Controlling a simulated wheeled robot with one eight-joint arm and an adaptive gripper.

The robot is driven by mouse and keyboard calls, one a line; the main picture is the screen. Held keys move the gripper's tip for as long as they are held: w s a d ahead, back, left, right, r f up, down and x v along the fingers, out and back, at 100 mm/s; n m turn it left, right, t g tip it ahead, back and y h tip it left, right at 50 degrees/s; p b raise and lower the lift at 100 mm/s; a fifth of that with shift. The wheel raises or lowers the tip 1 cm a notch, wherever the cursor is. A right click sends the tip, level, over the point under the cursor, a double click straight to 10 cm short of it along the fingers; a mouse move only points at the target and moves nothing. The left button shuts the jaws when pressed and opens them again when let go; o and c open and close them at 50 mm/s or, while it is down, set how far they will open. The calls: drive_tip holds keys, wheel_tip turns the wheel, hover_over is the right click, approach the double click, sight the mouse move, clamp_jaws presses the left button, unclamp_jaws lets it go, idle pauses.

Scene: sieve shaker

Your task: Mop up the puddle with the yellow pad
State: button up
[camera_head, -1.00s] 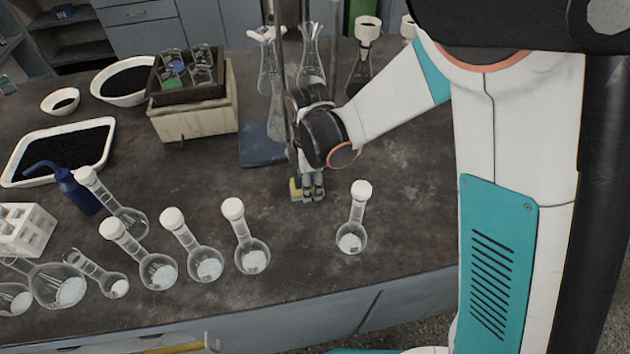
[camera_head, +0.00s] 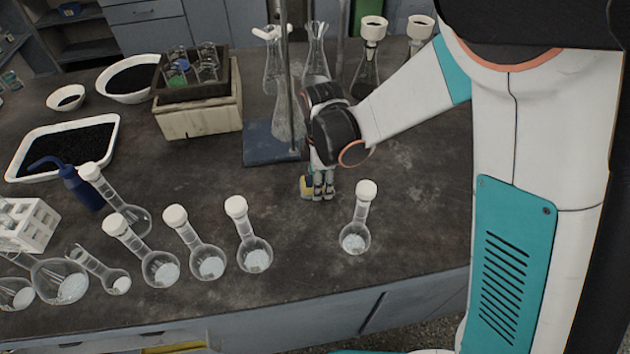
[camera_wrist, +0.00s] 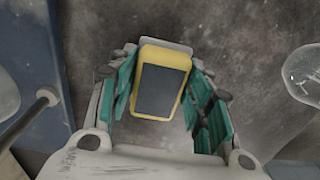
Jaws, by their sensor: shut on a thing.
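The yellow pad (camera_head: 307,187) is between the fingers of my gripper (camera_head: 319,190), low over the dark benchtop, right of the blue stand base. In the wrist view the pad (camera_wrist: 163,80) shows a yellow rim and a dark grey face, with the teal-lined fingers (camera_wrist: 163,100) shut on it from both sides. I cannot tell whether its underside touches the bench. I cannot make out a clear puddle; the bench around the pad shows only pale, mottled marks, and the surface under the pad is hidden.
A round flask with a white cap (camera_head: 355,238) stands close to the right and front of my gripper. Several more flasks line the front edge. The stand's blue base (camera_head: 262,146) and rod are just left. Bare bench lies to the right (camera_head: 425,170).

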sight(307, 183)
drive_tip(key=shift+s+a, duration=0.25)
drive_tip(key=shift+a, duration=0.6)
drive_tip(key=shift+s+a, duration=0.25)
drive_tip(key=shift+a, duration=0.55)
drive_tip(key=shift+w+d+b, duration=0.15)
drive_tip(key=shift+w+d, duration=0.1)
drive_tip(key=shift+d, duration=0.6)
drive_tip(key=shift+w+d+b, duration=0.15)
drive_tip(key=shift+w+d, duration=0.1)
drive_tip(key=shift+d, duration=0.6)
drive_tip(key=shift+r, duration=0.1)
drive_tip(key=shift+r+p, duration=2.4)
drive_tip(key=shift+r, duration=1.1)
